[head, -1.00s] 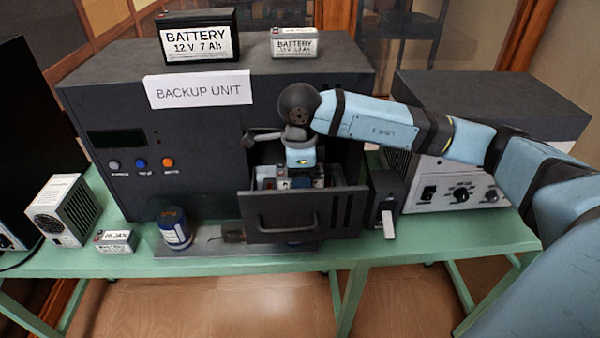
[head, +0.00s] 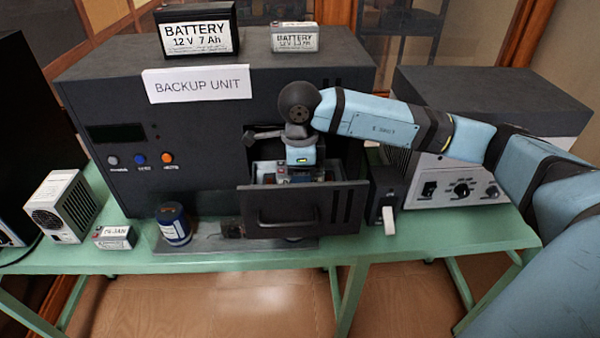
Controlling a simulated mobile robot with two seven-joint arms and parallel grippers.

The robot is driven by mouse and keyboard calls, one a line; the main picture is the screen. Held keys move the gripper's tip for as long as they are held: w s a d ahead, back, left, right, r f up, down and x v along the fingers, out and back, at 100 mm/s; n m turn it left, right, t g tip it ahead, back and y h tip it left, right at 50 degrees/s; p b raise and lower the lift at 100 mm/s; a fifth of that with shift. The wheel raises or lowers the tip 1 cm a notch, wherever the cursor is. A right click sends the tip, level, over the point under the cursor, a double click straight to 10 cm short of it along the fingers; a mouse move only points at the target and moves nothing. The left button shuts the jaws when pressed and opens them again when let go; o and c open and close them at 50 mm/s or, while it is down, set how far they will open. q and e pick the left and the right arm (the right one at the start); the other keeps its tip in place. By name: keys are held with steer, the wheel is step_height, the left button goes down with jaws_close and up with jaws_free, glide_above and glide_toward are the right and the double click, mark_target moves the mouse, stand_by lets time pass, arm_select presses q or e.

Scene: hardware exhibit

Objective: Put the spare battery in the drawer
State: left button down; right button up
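The drawer (head: 262,215) of the backup unit stands pulled out, with some contents partly visible inside. My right gripper (head: 298,180) points down into it; its fingers are hidden by the drawer front, so I cannot tell whether they hold anything. On top of the unit stand a large black battery (head: 197,14) marked 12 V 7 Ah and a smaller grey battery (head: 294,40). Which battery is the spare one is not clear from the picture. My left gripper is not in view.
The backup unit (head: 200,110) stands on a green table (head: 400,238). Left of the drawer are a dark blue can (head: 173,224), a small labelled box (head: 115,238) and a white vented box (head: 62,207). A grey device (head: 460,185) with knobs stands at the right.

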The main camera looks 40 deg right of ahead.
steer(key=shift+f, duration=0.15)
steer(key=o, duration=1.4)
step_height(320, 180, up, 14)
